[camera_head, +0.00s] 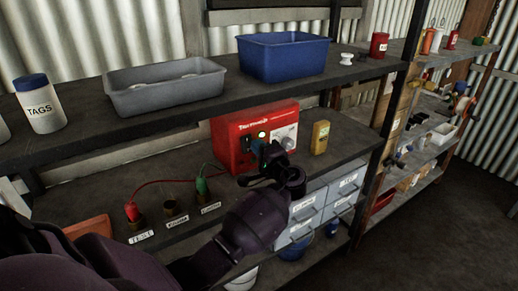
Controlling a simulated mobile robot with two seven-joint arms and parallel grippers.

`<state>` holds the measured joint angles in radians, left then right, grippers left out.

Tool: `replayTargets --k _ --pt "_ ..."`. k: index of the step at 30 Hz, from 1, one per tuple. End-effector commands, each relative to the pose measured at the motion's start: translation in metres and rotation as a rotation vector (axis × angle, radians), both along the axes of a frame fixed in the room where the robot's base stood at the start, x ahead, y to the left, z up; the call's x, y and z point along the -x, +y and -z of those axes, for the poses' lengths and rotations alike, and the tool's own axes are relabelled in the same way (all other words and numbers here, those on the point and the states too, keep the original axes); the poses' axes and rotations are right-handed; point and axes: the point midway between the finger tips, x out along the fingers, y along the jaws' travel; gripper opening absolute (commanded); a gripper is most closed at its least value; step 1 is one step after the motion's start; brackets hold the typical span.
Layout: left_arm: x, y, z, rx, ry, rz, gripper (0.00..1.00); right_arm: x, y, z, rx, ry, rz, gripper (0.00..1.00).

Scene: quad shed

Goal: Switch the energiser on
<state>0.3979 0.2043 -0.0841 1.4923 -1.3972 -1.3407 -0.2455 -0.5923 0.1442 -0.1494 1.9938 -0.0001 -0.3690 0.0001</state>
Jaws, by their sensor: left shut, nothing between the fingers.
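The energiser is a red box (228,145) standing on the middle shelf. My left gripper (267,152) is shut and empty, directly in front of the energiser's lower front, just below the light. It hides part of the front there, including most of a blue part. I cannot tell whether the fingers touch the box. My right gripper is not in view.
A yellow device (320,138) stands right of the energiser. Red (131,212) and green (202,186) clips on leads stand in labelled holders to the left. The upper shelf carries a grey tray (165,97) and a blue bin (284,62). Grey drawers (347,186) sit below.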

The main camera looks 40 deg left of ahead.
Motion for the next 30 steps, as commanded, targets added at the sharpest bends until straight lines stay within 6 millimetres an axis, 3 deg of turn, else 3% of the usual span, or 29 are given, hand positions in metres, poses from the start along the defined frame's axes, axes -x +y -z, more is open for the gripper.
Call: replayTargets --k 1,6,13,19,30 --pt "0.005 -0.014 -0.001 0.004 -0.002 0.004 0.0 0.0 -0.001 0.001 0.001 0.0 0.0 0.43" --pt "0.018 -0.045 -0.008 0.005 -0.003 0.004 0.0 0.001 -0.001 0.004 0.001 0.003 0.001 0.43" --pt "0.031 -0.076 -0.016 0.003 0.0 0.003 0.0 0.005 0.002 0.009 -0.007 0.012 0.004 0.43" --pt "0.036 -0.087 -0.019 0.002 -0.001 0.003 0.0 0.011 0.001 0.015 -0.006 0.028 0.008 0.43" --pt "0.036 -0.089 -0.02 0.002 -0.001 0.002 0.0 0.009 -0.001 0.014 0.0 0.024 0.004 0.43"
